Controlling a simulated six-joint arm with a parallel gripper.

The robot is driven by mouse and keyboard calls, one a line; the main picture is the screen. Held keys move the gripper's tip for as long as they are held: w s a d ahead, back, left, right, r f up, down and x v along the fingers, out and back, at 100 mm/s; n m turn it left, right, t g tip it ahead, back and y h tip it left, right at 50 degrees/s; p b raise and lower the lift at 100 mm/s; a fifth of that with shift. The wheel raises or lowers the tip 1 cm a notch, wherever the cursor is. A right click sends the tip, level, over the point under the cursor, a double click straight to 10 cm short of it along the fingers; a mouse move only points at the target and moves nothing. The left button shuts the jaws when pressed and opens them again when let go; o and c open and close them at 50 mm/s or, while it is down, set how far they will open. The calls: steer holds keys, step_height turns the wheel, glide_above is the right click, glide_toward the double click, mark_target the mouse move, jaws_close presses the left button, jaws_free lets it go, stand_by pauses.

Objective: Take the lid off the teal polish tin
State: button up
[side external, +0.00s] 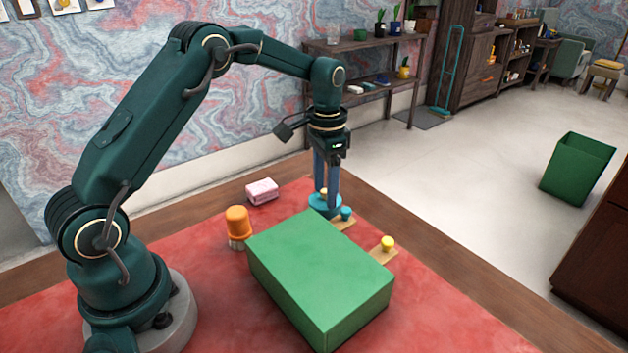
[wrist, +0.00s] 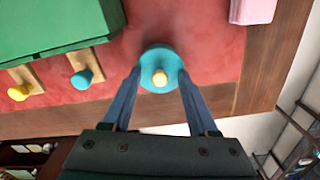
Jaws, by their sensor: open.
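The teal polish tin (side external: 322,209) stands on the red desk mat, just behind the green box. In the wrist view the round teal lid (wrist: 152,56) shows from above, with a cream knob (wrist: 160,77) on top. The seam between lid and tin cannot be made out. My gripper (side external: 325,193) points straight down over the tin. It also shows in the wrist view (wrist: 160,72), open, with one fingertip on either side of the knob. I cannot tell whether the fingertips touch the lid.
A large green box (side external: 320,270) stands close in front of the tin. Wooden pieces with a teal knob (side external: 346,213) and a yellow knob (side external: 387,243) lie beside it. An orange-topped brush (side external: 237,222) and a pink block (side external: 262,190) are to the left.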

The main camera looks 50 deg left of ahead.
steer(key=shift+c, duration=0.3)
jaws_close()
steer(key=shift+r, duration=0.1)
